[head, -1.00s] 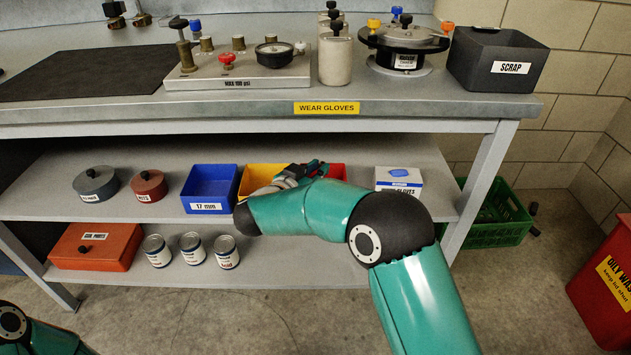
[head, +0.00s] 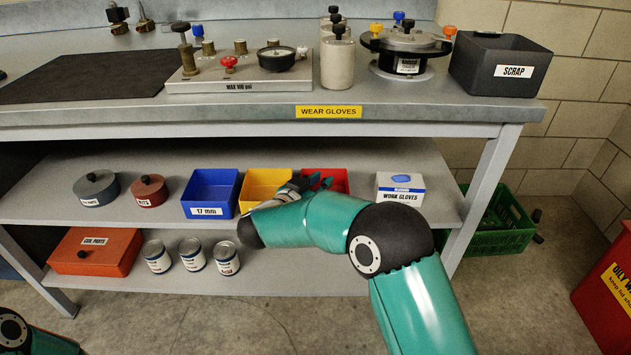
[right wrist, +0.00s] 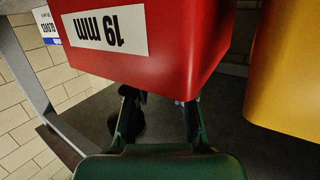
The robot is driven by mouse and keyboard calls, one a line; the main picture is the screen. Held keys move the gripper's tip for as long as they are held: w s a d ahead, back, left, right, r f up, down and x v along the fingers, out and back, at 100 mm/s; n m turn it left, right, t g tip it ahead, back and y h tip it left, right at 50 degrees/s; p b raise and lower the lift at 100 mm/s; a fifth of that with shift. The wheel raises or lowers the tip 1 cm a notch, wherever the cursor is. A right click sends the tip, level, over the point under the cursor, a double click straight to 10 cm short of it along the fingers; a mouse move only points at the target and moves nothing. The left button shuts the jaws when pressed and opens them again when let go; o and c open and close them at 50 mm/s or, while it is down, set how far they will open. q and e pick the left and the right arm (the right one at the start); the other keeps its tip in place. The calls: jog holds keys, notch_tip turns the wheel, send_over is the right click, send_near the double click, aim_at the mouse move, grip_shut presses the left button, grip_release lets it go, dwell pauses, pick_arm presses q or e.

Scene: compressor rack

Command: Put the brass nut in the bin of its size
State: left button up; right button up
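The brass nut is not visible in either view. My right gripper (head: 318,182) is at the red bin (head: 338,176), its two fingers apart. In the right wrist view, which is upside down, the red bin (right wrist: 210,40) carries a "19 mm" label. The blue bin (head: 222,184) is labelled "17 mm". My left gripper is out of view.
The bins stand on the middle shelf under the bench top (head: 420,112). A work gloves box (head: 399,187) is right of the red bin. Round tins stand left of the blue bin. A scrap box (head: 500,68) sits on the bench. A green crate (head: 500,235) is on the floor.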

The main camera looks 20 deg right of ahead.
jog(key=shift+o, duration=1.1)
jog(key=shift+r, duration=0.3)
jog(key=p+v, duration=0.4)
jog(key=v, duration=0.8)
jog(key=shift+r, duration=0.35)
